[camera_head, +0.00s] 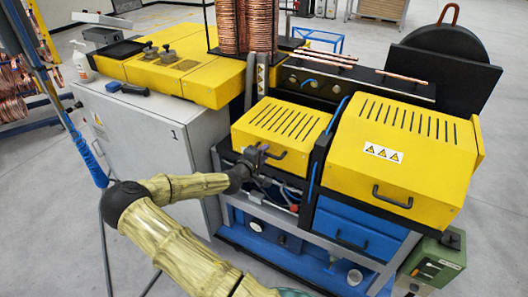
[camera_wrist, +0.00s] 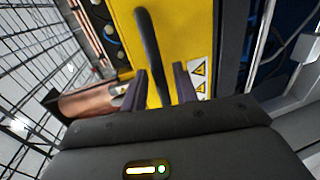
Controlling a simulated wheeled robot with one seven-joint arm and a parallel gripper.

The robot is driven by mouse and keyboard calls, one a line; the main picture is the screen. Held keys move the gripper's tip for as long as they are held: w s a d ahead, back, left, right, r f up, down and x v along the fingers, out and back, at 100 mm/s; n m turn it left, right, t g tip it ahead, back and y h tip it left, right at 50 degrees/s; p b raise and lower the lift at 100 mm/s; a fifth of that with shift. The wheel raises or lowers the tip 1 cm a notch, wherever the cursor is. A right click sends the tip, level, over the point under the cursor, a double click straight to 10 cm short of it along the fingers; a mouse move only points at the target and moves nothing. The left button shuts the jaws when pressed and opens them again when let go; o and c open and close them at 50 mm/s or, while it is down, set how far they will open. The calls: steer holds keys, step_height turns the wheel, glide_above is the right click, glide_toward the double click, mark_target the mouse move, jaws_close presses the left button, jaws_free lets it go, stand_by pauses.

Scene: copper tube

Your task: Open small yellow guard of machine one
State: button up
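The small yellow guard (camera_head: 285,117) of the machine is a slotted box cover left of the larger yellow guard, and it looks closed. Its dark handle (camera_head: 277,155) is on the front face. My gripper (camera_head: 259,156) is at that front face, by the left end of the handle. In the wrist view the dark handle (camera_wrist: 148,45) runs down between the two fingertips (camera_wrist: 160,84), against the yellow face of the guard (camera_wrist: 183,30). The fingers are open, with visible space around the handle. The handle's lower end is partly hidden by my gripper.
The larger yellow guard (camera_head: 405,150) with its own handle (camera_head: 392,197) stands to the right. A grey cabinet (camera_head: 135,140) marked 1 is to the left. Blue drawers (camera_head: 352,232) are below. Copper tubes (camera_head: 325,55) lie on the dark rack behind. Free floor lies at front left.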

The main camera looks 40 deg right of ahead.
steer(key=shift+w+d+f, duration=0.1)
steer(key=shift+w+d, duration=0.1)
steer(key=shift+d, duration=0.2)
jaws_close()
